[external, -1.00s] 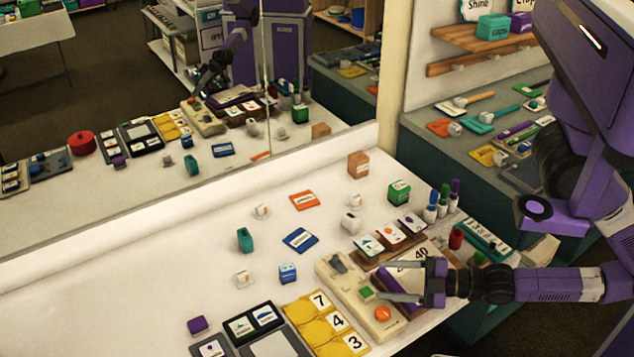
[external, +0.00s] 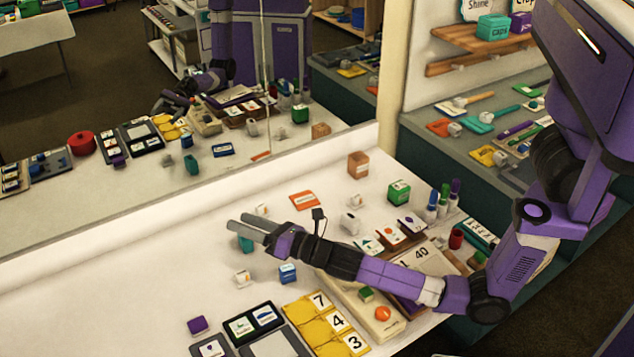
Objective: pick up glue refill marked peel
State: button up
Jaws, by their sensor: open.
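No label reading "peel" is legible at this size, so I cannot tell which thing is the glue refill. Small white pieces with tiny markings lie on the white table (external: 130,290): one (external: 262,209) just behind my gripper, one (external: 243,278) in front of it, one (external: 350,223) and another (external: 356,200) to the right. My gripper (external: 237,222) is open and empty, its two fingers pointing left over the table. A teal block (external: 246,244) is partly hidden under the fingers. A blue-and-white block (external: 288,273) stands in front of my wrist.
An orange card (external: 304,200) lies behind my wrist. A brown box (external: 358,164), a green box (external: 399,192) and upright marker-like bottles (external: 443,203) stand at the right. Yellow number cards (external: 322,320) and a dark tray (external: 252,322) lie in front. A mirror (external: 110,205) bounds the table's back.

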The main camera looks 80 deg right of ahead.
jog(key=w+d+f+g+h+p, duration=0.2)
jog(key=d+f+h, duration=0.1)
jog(key=d, duration=0.3)
jog(key=m+g+h+p, duration=0.1)
jog(key=g+h+p, duration=0.15)
jog(key=g, duration=0.45)
send_near(263, 208)
jog(key=shift+w+d+f+b, duration=0.15)
jog(key=shift+w+d+b, duration=0.15)
jog(key=shift+w, duration=0.25)
jog(key=shift+w+d+f+b, duration=0.1)
jog(key=shift+w+d+b, duration=0.15)
jog(key=shift+w, duration=0.3)
jog(key=shift+w+d+f, duration=0.25)
jog(key=shift+d+f, duration=0.1)
jog(key=shift+d, duration=0.15)
jog(key=shift+w+d+f, duration=0.3)
jog(key=shift+d+f, duration=0.05)
jog(key=shift+d, duration=0.1)
jog(key=shift+b+x, duration=0.65)
jog(key=shift+x, duration=2.15)
jog(key=shift+r, duration=0.1)
grip_shut()
